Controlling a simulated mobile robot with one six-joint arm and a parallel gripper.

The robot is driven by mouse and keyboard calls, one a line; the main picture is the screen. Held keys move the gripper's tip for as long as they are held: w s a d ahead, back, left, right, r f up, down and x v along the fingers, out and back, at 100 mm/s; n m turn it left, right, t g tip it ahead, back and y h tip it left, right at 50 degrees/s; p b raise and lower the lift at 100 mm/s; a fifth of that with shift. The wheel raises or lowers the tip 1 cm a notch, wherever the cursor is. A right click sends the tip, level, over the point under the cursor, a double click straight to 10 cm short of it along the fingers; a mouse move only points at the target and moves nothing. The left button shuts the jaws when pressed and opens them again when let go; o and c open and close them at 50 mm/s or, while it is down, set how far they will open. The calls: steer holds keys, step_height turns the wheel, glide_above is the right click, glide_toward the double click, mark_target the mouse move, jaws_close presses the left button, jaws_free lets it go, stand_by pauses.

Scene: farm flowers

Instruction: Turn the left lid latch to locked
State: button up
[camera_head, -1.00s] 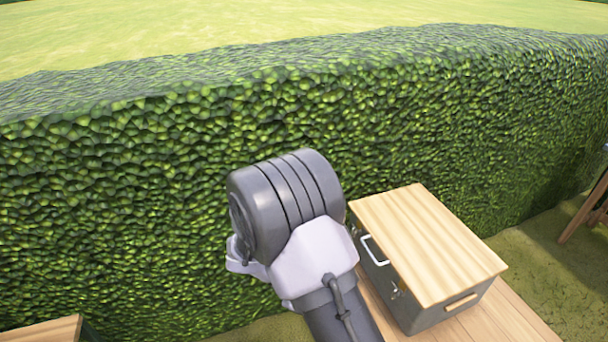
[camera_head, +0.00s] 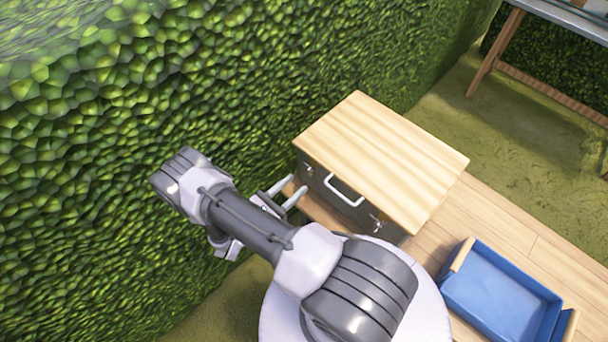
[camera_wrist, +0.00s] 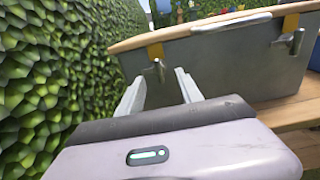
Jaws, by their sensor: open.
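A grey metal box (camera_head: 400,236) with a pale wooden lid (camera_head: 380,155) stands on a plank surface. Its front carries two metal latches. The left latch (camera_head: 308,170) is small in the head view; in the wrist view (camera_wrist: 158,68) it hangs down below an orange tab. The right latch (camera_head: 377,222) is also in the wrist view (camera_wrist: 290,40), under another orange tab. My gripper (camera_head: 291,184) is open and empty in front of the box's left end. In the wrist view its two fingers (camera_wrist: 159,78) point toward the left latch, which appears between their tips; contact cannot be told.
A white handle (camera_head: 343,190) sits on the box front between the latches. A blue tray (camera_head: 500,295) lies on the planks at right. A hedge (camera_head: 130,110) rises close on the left. A table with wooden legs (camera_head: 485,52) stands at the upper right.

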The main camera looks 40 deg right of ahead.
mark_target(307, 174)
steer(key=d, duration=0.5)
steer(key=shift+w+d, duration=0.3)
jaws_close()
